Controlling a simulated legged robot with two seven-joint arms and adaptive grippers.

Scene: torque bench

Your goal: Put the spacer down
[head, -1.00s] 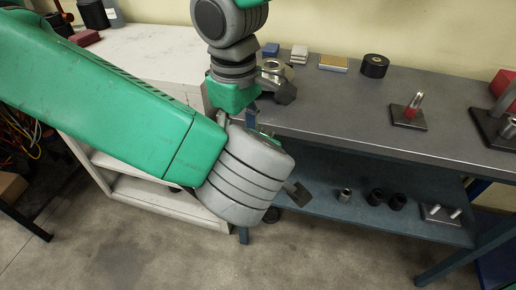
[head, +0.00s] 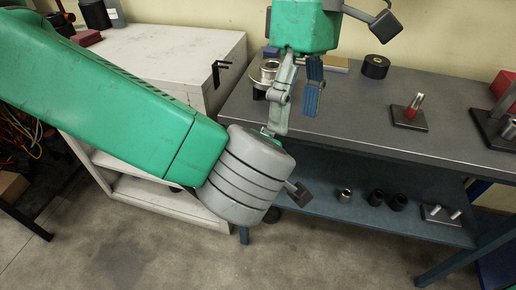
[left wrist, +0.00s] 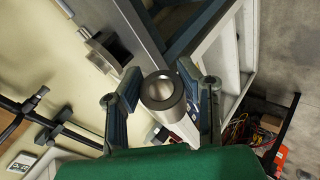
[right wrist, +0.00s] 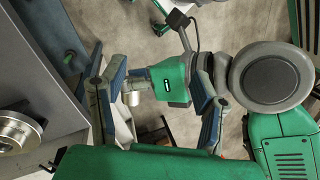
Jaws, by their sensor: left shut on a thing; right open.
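The spacer (left wrist: 162,92) is a short silver metal ring. In the left wrist view it sits between the fingers of my left gripper (left wrist: 158,90), which is shut on it, its bore facing the camera. It also shows in the right wrist view as a small silver cylinder (right wrist: 132,98) at the left gripper. In the head view the spacer and most of the left gripper are hidden behind my grey wrist. My right gripper (head: 293,112) is open and empty, fingers pointing down at the bench's left front edge. A silver hub (head: 269,70) stands on the bench behind it.
The grey bench (head: 340,115) holds a red-collared post (head: 414,103), a black roll (head: 375,66) and a yellow-edged block (head: 334,64). Its front middle is clear. The lower shelf (head: 325,170) carries several bushings and a pegged plate (head: 440,213). A white cabinet (head: 175,55) stands left.

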